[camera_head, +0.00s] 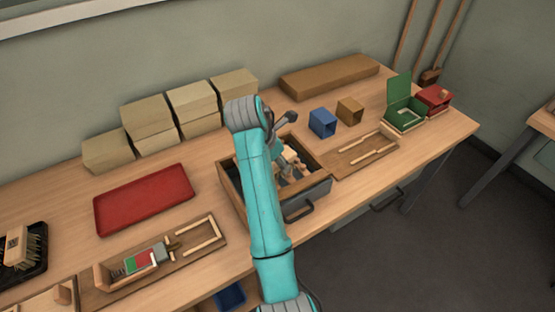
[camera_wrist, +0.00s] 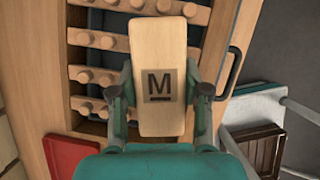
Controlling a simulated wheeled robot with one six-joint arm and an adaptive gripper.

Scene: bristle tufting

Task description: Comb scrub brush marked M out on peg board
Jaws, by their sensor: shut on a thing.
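The scrub brush marked M (camera_wrist: 162,50) is a pale wooden block with a dark M, underlined, on a grey square. It fills the middle of the wrist view. My gripper (camera_wrist: 160,98) is shut on its two long sides, one finger on each. The brush is over the peg board (camera_wrist: 97,40), whose wooden bars carry rows of round pegs. Its bristles are hidden beneath the block, so I cannot tell whether they touch the pegs. In the head view my arm covers much of the wooden frame (camera_head: 229,190) there.
A red tray (camera_head: 145,200) and stacked tan blocks (camera_head: 147,117) lie left of my arm. A blue box (camera_head: 322,122), a brown box (camera_head: 350,110) and an open green box (camera_head: 404,116) stand right. Another brush (camera_head: 20,250) sits on a black tray at far left.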

